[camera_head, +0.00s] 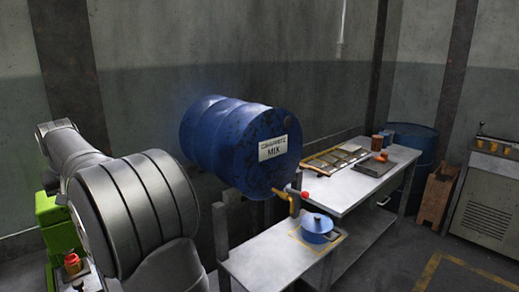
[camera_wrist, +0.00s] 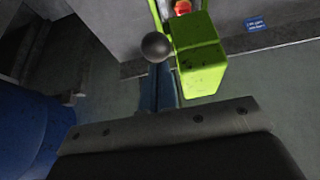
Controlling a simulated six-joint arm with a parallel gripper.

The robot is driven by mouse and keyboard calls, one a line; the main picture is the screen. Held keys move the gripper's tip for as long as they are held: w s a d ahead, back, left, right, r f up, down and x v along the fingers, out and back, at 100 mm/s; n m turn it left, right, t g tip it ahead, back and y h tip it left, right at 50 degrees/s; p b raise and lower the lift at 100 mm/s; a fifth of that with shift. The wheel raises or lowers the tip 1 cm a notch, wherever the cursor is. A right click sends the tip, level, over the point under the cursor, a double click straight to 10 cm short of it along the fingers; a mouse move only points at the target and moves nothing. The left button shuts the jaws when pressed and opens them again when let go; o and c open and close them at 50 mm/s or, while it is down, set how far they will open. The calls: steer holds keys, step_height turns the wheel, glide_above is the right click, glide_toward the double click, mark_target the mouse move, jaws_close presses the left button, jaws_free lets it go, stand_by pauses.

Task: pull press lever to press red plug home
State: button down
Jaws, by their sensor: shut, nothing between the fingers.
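The green press (camera_head: 48,214) stands at the left edge of the head view, largely hidden by my arm. A red plug (camera_head: 72,259) sits upright in a brass-coloured piece in front of it. In the wrist view the green press body (camera_wrist: 201,58) is at the top centre, with a red part (camera_wrist: 183,7) at the top edge. A dark ball knob (camera_wrist: 158,47), apparently the lever's end, is left of the green body. My gripper (camera_wrist: 160,72) is shut and empty, its fingertips just below the knob in the picture. I cannot tell whether they touch it. The lever's rod is hidden.
A large blue drum (camera_head: 222,135) lies on its side in mid-view, with a tap above a blue pot (camera_head: 317,228) on a low bench. A workbench (camera_head: 347,188) stands to the right. The blue drum also shows at the left of the wrist view (camera_wrist: 25,130).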

steer(key=shift+f, duration=0.15)
steer(key=shift+s+d+f, duration=0.3)
steer(key=shift+s+f, duration=0.05)
steer(key=shift+f, duration=0.2)
steer(key=shift+s+d+f, duration=0.2)
steer(key=shift+f, duration=0.2)
steer(key=shift+s+d+f, duration=0.15)
steer(key=shift+f, duration=0.25)
